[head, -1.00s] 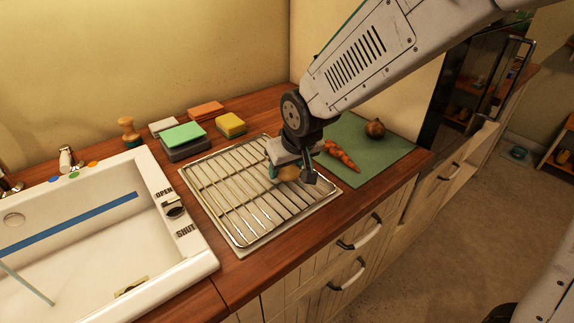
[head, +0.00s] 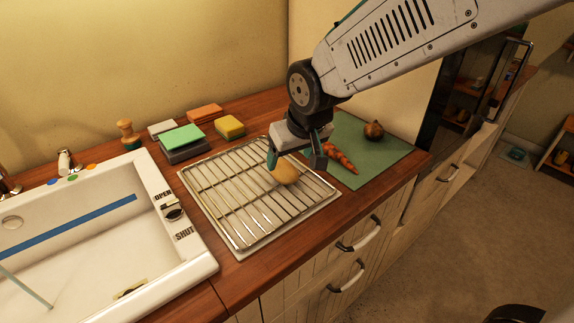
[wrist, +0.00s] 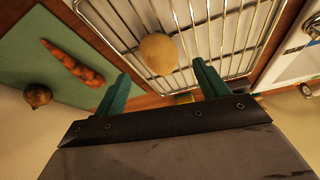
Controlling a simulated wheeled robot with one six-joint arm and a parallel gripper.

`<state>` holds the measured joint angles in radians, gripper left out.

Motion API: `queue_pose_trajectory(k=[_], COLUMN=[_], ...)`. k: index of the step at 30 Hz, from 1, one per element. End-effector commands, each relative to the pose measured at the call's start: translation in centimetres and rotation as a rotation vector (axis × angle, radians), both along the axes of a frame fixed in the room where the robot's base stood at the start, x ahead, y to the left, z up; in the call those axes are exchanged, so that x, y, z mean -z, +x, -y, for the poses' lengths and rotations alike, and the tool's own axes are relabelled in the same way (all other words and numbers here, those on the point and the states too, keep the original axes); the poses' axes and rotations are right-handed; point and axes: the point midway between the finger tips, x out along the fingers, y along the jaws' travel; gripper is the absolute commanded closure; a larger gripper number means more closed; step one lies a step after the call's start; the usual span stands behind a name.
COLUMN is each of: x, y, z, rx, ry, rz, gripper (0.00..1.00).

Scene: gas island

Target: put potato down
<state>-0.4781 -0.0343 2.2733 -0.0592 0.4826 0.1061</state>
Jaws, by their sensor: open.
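The potato (head: 285,173) is tan and rounded and lies on the wire rack (head: 228,214), near the rack's right side. In the wrist view the potato (wrist: 159,54) rests on the bars, beyond the fingertips and between their lines. My gripper (head: 296,163) is open and empty, just above and behind the potato. Its two green fingers (wrist: 164,80) are spread wide in the wrist view, and neither visibly touches the potato.
Sponges (head: 230,126) and a wooden-handled brush (head: 129,133) stand behind the rack. A white sink (head: 95,230) is at left. The rack's left part is bare.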

Motion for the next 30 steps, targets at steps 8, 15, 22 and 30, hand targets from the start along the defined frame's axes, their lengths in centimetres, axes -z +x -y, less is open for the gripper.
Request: queue_pose_trajectory(k=[8, 15, 22, 30], x=[-4.5, -5.4, -6.1, -7.9], y=[-1.8, -2.3, -3.4, -13.2], z=[0.7, 1.0, 3.6, 15.9], rx=[0.0, 0.0, 0.039, 0.253], ry=[0.002, 0.001, -0.009, -0.055], rz=[0.002, 0.0, -0.018, -0.154], gripper=[0.27, 0.27, 0.27, 0.27])
